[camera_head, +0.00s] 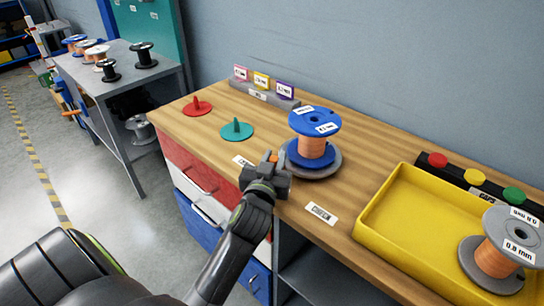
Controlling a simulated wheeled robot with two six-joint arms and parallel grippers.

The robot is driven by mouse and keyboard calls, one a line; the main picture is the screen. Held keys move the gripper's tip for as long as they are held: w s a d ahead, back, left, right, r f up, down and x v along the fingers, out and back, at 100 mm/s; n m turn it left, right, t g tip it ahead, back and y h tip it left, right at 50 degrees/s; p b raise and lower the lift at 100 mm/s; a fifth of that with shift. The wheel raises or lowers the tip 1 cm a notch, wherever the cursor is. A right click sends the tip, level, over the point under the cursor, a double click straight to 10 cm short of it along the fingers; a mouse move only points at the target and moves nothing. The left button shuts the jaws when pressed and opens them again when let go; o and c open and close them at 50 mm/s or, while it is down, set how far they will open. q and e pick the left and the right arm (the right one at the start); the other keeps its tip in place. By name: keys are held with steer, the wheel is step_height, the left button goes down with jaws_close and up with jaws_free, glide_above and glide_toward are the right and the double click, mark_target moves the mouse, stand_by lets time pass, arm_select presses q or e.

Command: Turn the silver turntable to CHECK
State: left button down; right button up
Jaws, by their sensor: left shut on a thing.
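The silver turntable (322,173) is a grey disc on the wooden bench. A blue-flanged spool of copper wire (312,149) stands upright on it. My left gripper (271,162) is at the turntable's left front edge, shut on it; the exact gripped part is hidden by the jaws. A white label (321,213), seeming to read CHECK, lies on the bench in front of the turntable. Another white label (241,160) lies left of it, partly covered by my gripper. My right gripper is not in view.
A yellow tray (368,222) and a grey spool (497,252) are at the right. Red (197,108) and green (236,131) discs with upright pegs stand at the left. Coloured cards (262,80) and a button strip (474,177) line the back.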

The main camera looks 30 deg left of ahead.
arm_select(q)
steer(key=shift+s+d+n+y, duration=0.15)
steer(key=shift+d+n+y, duration=0.15)
steer(key=shift+y, duration=0.1)
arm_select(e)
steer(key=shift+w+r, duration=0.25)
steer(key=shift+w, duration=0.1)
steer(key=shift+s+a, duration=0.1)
arm_select(q)
steer(key=c, duration=1.3)
jaws_free()
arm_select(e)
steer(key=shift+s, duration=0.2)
